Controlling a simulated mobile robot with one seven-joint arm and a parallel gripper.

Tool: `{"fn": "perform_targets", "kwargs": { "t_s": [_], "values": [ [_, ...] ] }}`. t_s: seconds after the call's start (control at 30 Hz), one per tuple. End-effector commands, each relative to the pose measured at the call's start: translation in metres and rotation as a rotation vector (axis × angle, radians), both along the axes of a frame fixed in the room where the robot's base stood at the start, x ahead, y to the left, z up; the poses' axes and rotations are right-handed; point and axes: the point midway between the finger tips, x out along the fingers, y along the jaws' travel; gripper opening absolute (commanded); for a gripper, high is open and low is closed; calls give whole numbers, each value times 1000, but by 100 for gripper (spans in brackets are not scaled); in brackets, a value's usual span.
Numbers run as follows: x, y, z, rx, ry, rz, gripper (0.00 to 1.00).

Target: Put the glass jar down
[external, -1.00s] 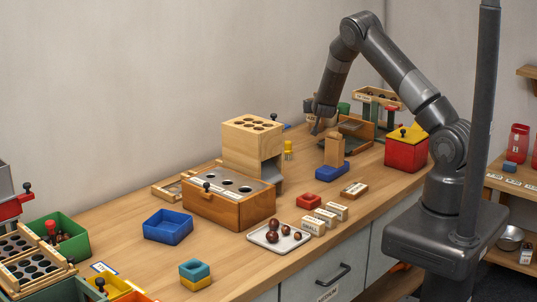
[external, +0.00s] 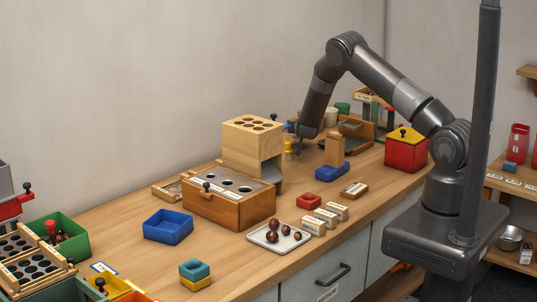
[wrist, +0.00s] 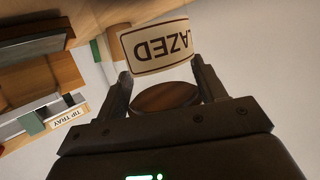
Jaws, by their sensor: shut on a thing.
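My gripper (wrist: 160,88) is shut on the glass jar, whose cream label (wrist: 155,46) shows between the fingers in the wrist view. In the external view my gripper (external: 300,143) is low over the back of the bench, right of the tall wooden block with holes (external: 253,125). The jar is too small or hidden to make out there, and I cannot tell if it touches the bench.
A yellow piece (external: 288,150) stands close to my gripper on the left. A red box with yellow lid (external: 405,150) is at right.

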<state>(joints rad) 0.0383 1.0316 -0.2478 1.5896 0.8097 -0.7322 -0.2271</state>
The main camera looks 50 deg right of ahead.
Motion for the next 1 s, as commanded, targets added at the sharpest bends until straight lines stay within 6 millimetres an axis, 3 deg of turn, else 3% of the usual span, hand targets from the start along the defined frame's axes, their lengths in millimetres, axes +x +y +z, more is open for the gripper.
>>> {"fn": "perform_targets", "kwargs": {
  "t_s": [0.07,0.1,0.37,0.67,1.0],
  "values": [
    [0,0,-2,-1,-1,0,0],
    [0,0,-3,0,0,0,65],
    [0,0,-3,0,0,0,86],
    [0,0,1,0,0,0,86],
    [-37,39,18,0,1,2,86]
  ]
}}
